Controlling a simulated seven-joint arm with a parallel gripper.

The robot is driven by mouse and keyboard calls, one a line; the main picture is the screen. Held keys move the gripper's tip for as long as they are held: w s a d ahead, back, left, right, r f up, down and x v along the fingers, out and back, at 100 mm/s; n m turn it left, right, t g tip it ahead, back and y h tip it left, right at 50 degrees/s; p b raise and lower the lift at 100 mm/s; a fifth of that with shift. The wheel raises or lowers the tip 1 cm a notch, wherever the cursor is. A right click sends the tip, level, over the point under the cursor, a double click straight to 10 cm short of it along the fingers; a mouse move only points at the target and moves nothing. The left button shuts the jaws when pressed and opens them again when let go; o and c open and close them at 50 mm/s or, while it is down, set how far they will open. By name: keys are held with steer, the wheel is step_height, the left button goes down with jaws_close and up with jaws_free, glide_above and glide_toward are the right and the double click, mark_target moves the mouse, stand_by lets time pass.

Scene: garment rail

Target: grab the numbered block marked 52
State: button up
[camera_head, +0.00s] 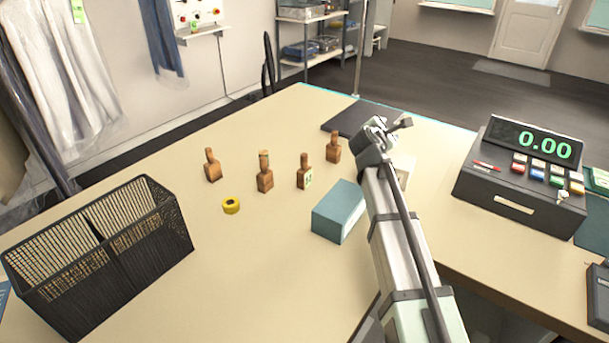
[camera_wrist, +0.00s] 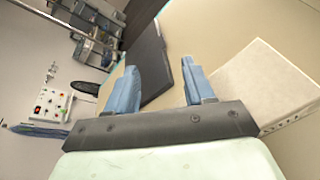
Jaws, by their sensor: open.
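Four-sided wooden blocks with knobbed tops stand upright on the table: one at the left (camera_head: 212,167), one in the middle (camera_head: 265,176), one with a pale, green-marked label (camera_head: 304,174), and another farther back (camera_head: 333,148). The label is too small to read, so I cannot tell which is 52. My gripper (camera_head: 392,126) is raised to the right of the blocks, apart from them. In the wrist view my gripper (camera_wrist: 161,88) has its two blue fingers spread, with nothing between them. No block shows in that view.
A teal box (camera_head: 338,212) stands between the blocks and my arm. A yellow tape roll (camera_head: 231,206) lies in front of the blocks. A black mesh basket (camera_head: 150,258) is at left, a cash register (camera_head: 520,180) at right. A dark flat pad (camera_head: 350,118) and pale box (camera_wrist: 262,85) are near my gripper.

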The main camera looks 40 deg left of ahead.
mark_target(308, 166)
steer(key=s+a+f+n+t+h, duration=0.1)
steer(key=s+a, duration=0.4)
steer(key=s, duration=0.5)
steer(key=s+a+f+n+t+h, duration=0.1)
steer(key=s+a+f+n, duration=0.1)
steer(key=s+a, duration=0.4)
steer(key=s+a+f+n+t+h, duration=0.1)
steer(key=s+a, duration=0.5)
steer(key=s, duration=0.7)
steer(key=shift+s+a+f+n+h, duration=0.1)
steer(key=shift+s+f+n+h, duration=0.15)
steer(key=shift+f, duration=0.2)
steer(key=shift+s+f+n+h, duration=0.15)
steer(key=shift+f+n+h, duration=0.1)
steer(key=shift+f, duration=0.2)
steer(key=w, duration=0.4)
steer(key=w+d, duration=0.1)
steer(key=w, duration=0.1)
steer(key=shift+w, duration=0.3)
steer(key=shift+w+d+r, duration=0.1)
steer(key=shift+w+d, duration=0.1)
steer(key=shift+w, duration=0.65)
steer(key=shift+w+d, duration=0.2)
steer(key=shift+w, duration=0.65)
steer(key=shift+w+d+r, duration=0.1)
steer(key=shift+w+d, duration=0.1)
steer(key=shift+w, duration=0.65)
steer(key=shift+c, duration=0.5)
jaws_close()
